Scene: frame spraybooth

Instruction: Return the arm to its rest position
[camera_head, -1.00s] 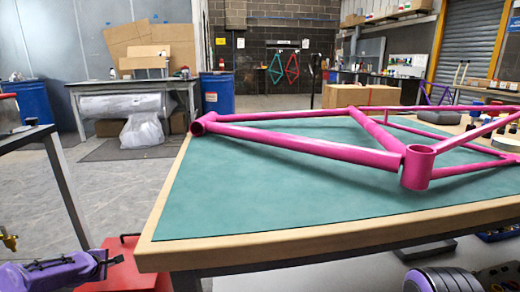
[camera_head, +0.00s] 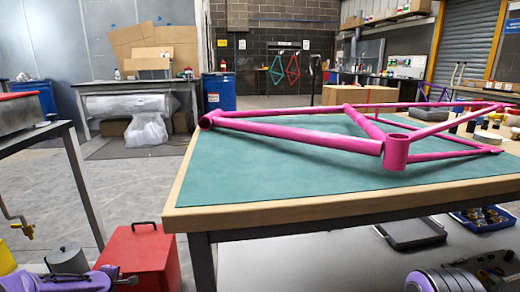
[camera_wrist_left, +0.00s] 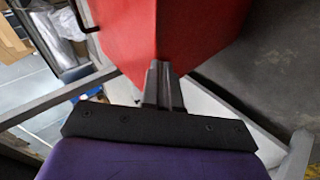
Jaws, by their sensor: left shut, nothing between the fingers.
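My left gripper (camera_head: 128,281) is low at the left in the head view, with its purple arm link behind it. In the left wrist view its two dark fingers (camera_wrist_left: 162,84) are together with nothing between them. They point toward a red box (camera_wrist_left: 175,30); whether they touch it cannot be told. A purple and black part of my other arm shows at the lower right of the head view, but its gripper does not show.
A pink bicycle frame (camera_head: 320,137) lies on the green-topped table (camera_head: 250,185). The red box (camera_head: 140,258) stands on the floor left of this table. A metal-legged bench (camera_head: 78,170) is at the left. Open floor (camera_head: 130,190) lies between them.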

